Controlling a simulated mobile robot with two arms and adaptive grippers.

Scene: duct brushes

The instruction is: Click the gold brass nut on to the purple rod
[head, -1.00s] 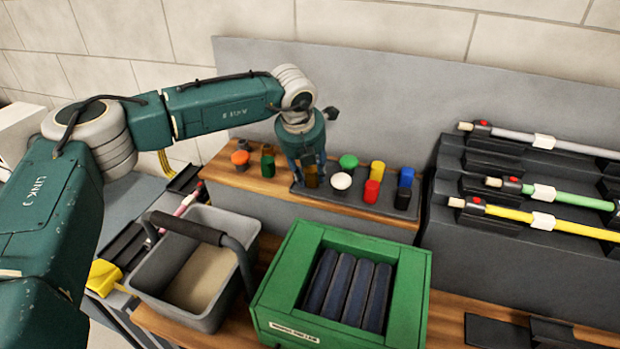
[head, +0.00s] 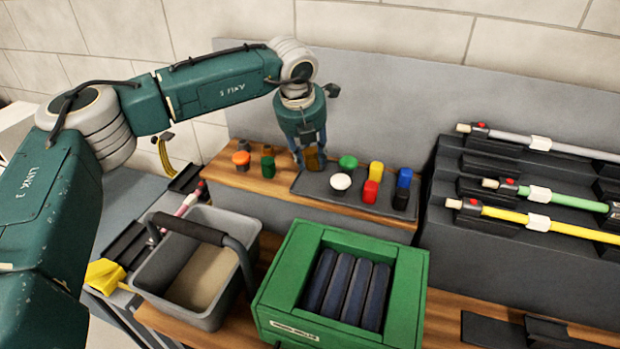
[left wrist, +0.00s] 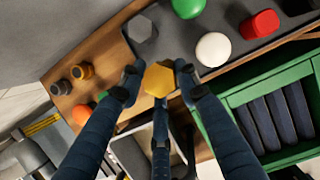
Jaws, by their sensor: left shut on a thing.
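The gold brass nut (left wrist: 158,80) is a hexagonal piece held between the fingertips of my left gripper (left wrist: 160,88) in the left wrist view. In the head view my left gripper (head: 308,160) points down over the left end of the dark tray, with the nut (head: 315,160) partly hidden between its fingers. The nut appears just above the tray. No clearly purple rod shows; a pinkish rod (head: 188,202) lies at the left behind the grey bucket, and I cannot tell whether it is the purple one. My right gripper is not in view.
The dark tray (head: 330,188) holds green, white, yellow, red, blue and black pieces. Orange and dark green pieces stand left of it. A grey bucket (head: 165,290) and a green box (head: 275,290) stand in front. A stepped rack (head: 455,240) at right holds grey, green and yellow rods.

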